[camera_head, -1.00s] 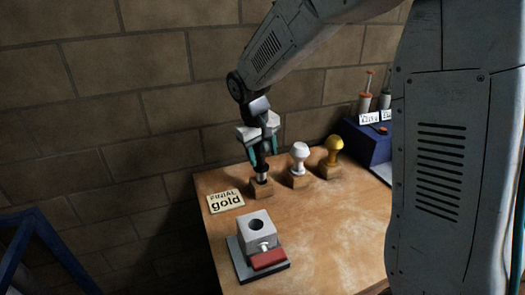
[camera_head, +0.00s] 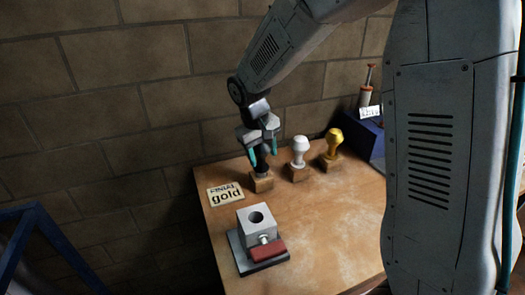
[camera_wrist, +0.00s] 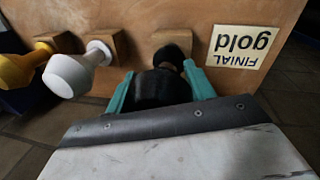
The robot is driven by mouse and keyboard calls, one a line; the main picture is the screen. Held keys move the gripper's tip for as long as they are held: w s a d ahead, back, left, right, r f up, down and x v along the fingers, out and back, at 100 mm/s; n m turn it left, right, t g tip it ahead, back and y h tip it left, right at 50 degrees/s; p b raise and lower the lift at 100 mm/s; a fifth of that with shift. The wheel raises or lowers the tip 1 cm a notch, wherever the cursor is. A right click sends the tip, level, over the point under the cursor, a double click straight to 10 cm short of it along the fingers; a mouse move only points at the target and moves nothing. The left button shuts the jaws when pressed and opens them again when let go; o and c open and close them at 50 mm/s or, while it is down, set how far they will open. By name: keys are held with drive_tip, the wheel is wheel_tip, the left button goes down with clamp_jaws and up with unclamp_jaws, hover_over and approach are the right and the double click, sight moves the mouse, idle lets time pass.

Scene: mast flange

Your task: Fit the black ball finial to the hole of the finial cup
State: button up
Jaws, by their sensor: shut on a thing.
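The black ball finial (camera_head: 260,162) is at the wooden block (camera_head: 262,184) at the back left of the bench. My gripper (camera_head: 264,154) points down over it, with its teal fingers on either side of the ball, and is shut on it. In the wrist view the black finial (camera_wrist: 158,88) sits between the fingers. I cannot tell whether its stem is still in the block. The finial cup (camera_head: 250,231) is a grey block with a round dark hole in its top, which is empty. It stands nearer the front, on a dark plate with a red handle.
A white finial (camera_head: 300,152) and a gold finial (camera_head: 334,142) stand on wooden blocks to the right. A sign (camera_head: 226,194) reading "FINIAL gold" lies at the left edge. A blue bin (camera_head: 362,140) is at the back right. The bench right of the cup is clear.

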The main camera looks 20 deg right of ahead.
drive_tip(key=shift+f, duration=1.05)
drive_tip(key=o, duration=1.1)
drive_tip(key=shift+o, duration=0.2)
drive_tip(key=r, duration=0.2)
drive_tip(key=a+r, duration=0.1)
drive_tip(key=r, duration=0.4)
drive_tip(key=shift+s+a+r, duration=0.15)
drive_tip(key=shift+a+r, duration=0.05)
drive_tip(key=shift+r, duration=0.15)
